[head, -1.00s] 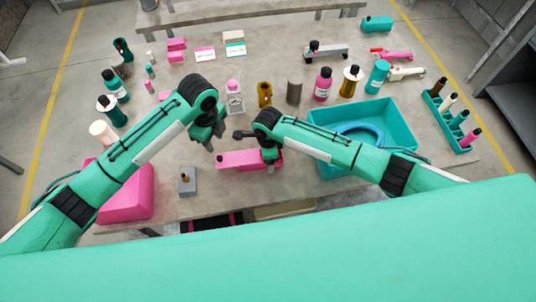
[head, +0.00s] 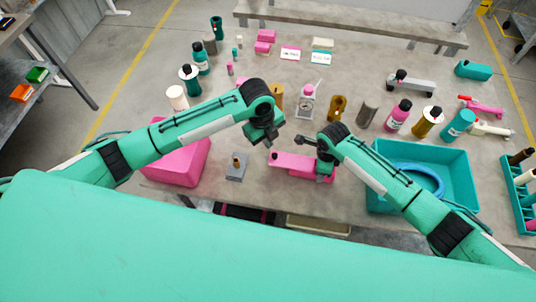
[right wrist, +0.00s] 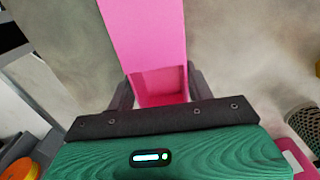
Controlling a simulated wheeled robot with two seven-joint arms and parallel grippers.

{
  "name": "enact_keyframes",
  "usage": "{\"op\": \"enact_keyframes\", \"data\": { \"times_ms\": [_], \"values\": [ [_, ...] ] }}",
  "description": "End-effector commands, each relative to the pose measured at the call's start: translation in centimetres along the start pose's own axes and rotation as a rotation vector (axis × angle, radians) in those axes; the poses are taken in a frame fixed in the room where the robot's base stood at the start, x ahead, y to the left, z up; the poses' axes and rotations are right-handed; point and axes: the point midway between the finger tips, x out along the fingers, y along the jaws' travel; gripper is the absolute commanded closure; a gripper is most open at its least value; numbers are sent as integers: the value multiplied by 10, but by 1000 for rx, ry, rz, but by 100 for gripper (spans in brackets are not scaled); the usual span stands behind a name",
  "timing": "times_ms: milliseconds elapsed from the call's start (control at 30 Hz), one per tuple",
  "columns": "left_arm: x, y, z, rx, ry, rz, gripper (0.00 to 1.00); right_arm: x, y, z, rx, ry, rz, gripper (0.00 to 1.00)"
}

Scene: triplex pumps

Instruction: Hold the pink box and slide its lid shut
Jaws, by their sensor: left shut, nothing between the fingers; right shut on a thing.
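The long pink box (head: 290,161) lies on the near part of the table in the head view. My right gripper (head: 325,170) is shut on its right end. In the right wrist view, the fingers (right wrist: 160,92) stand on both sides of the box. The pink lid (right wrist: 148,35) runs away from the gripper, and an open stretch of the box's inside (right wrist: 160,83) shows at the near end. My left gripper (head: 269,138) is shut and empty, near the box's left end; I cannot tell whether it touches.
A grey block with a small knob (head: 236,168) and a large pink bin (head: 180,165) stand to the left. A teal tray (head: 440,160) with a blue ring is to the right. Several bottles stand behind the box. The table's front edge is close.

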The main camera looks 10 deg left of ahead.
Motion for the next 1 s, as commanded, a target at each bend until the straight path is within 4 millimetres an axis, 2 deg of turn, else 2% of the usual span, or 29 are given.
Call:
{"op": "enact_keyframes", "data": {
  "times_ms": [33,267,600,800,1000],
  "values": [
    [6,12,6,27,22,-31,100,0,0,0,0,0,0,74],
    [16,51,20,174,107,-230,100,0,0,0,0,0,0,74],
    [-2,102,37,331,115,-516,100,0,0,0,0,0,0,74],
    [-14,115,42,371,93,-603,100,0,0,0,0,0,0,74],
    [-11,113,42,380,86,-627,100,0,0,0,0,0,0,74]
  ]
}}
